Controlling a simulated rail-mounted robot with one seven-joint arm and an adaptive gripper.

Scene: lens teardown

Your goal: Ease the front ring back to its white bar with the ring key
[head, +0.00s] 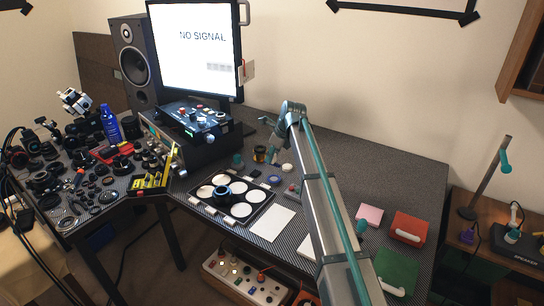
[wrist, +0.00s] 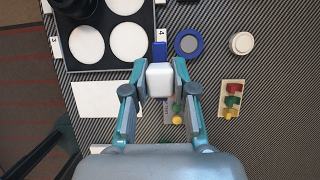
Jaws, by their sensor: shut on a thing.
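My gripper (wrist: 160,72) is closed on a small block with a white body (wrist: 160,84) and a blue end (wrist: 159,52). It looks like the ring key, but its working end is hidden. In the head view my gripper (head: 272,152) hangs above the table, right of the black tray. The black lens (wrist: 76,8) stands in the tray at the top left of the wrist view, cut off by the edge. It also shows in the head view (head: 222,193). My gripper is apart from it. The front ring and its white bar cannot be made out.
The black tray (wrist: 70,62) has white round pads. A blue ring-shaped piece (wrist: 189,43) and a white disc (wrist: 241,43) lie to the right. A board with coloured knobs (wrist: 231,98) lies lower right. A white sheet (head: 271,223) lies before the tray. A monitor (head: 196,45) stands behind.

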